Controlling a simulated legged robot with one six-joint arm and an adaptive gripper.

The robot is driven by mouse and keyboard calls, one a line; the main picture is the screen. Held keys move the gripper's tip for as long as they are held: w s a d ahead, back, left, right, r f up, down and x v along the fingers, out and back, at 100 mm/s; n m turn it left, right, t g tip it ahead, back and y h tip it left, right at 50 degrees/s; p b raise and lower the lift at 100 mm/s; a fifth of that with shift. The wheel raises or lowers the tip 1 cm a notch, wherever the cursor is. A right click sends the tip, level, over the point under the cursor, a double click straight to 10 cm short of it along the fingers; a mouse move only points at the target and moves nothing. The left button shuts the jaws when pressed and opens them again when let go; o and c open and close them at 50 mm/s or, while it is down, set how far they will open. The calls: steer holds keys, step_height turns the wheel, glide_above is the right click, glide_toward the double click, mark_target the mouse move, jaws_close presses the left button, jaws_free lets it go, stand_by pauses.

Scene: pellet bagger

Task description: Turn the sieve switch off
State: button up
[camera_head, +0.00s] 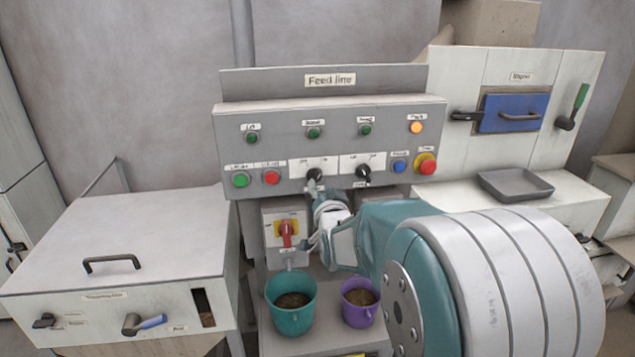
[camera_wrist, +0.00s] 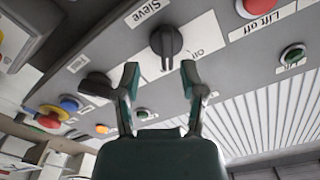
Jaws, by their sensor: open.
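The sieve switch is a black rotary knob on the grey Feed line panel; in the head view it is the left knob (camera_head: 314,175). In the wrist view the knob (camera_wrist: 166,41) sits beside its "Sieve" label, its grip roughly upright in the picture. My gripper (camera_wrist: 160,76) is open and empty, its two fingertips apart and just short of the knob, with the knob about in line with the gap. In the head view my gripper (camera_head: 320,190) is just below the knob and partly hides it. The knob's exact setting is too small to read.
A second black knob (camera_head: 363,173) is close on the right. A red lift off button (camera_head: 271,177) is on the left. A red-handled switch (camera_head: 286,232) is below, with a teal bucket (camera_head: 290,318) and a purple bucket (camera_head: 359,312) under it.

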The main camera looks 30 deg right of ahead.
mark_target(317, 182)
steer(key=x, duration=0.3)
steer(key=shift+w+a, duration=0.15)
steer(key=shift+w, duration=0.25)
jaws_close()
steer(key=shift+a, duration=0.15)
steer(key=n, duration=1.1)
steer(key=shift+s+f+n, duration=0.1)
steer(key=shift+f+n, duration=0.15)
steer(key=shift+n, duration=0.15)
